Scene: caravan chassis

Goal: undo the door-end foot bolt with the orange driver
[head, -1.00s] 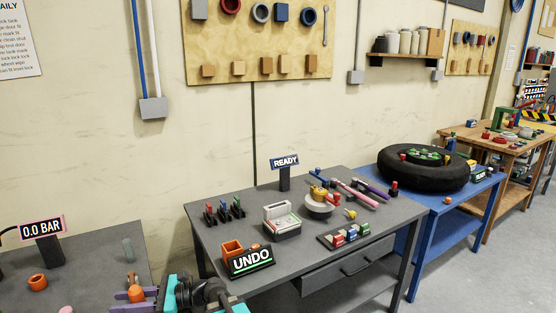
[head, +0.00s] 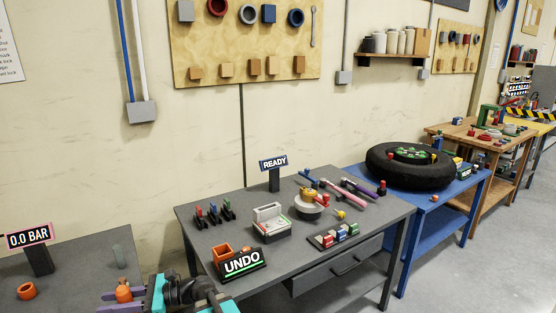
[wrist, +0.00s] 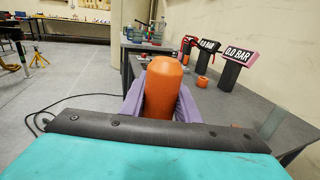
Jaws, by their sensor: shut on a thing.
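The orange driver (wrist: 161,88) stands between the purple fingers of my gripper (head: 123,297), near the bottom left of the head view. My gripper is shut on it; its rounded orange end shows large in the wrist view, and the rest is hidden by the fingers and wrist. The orange part also shows small in the head view (head: 123,289). I cannot pick out the door-end foot bolt in either view.
A blue table (head: 432,201) carries a tyre (head: 408,176). A 0.0 BAR sign (head: 30,237) is left. Floor is clear at right.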

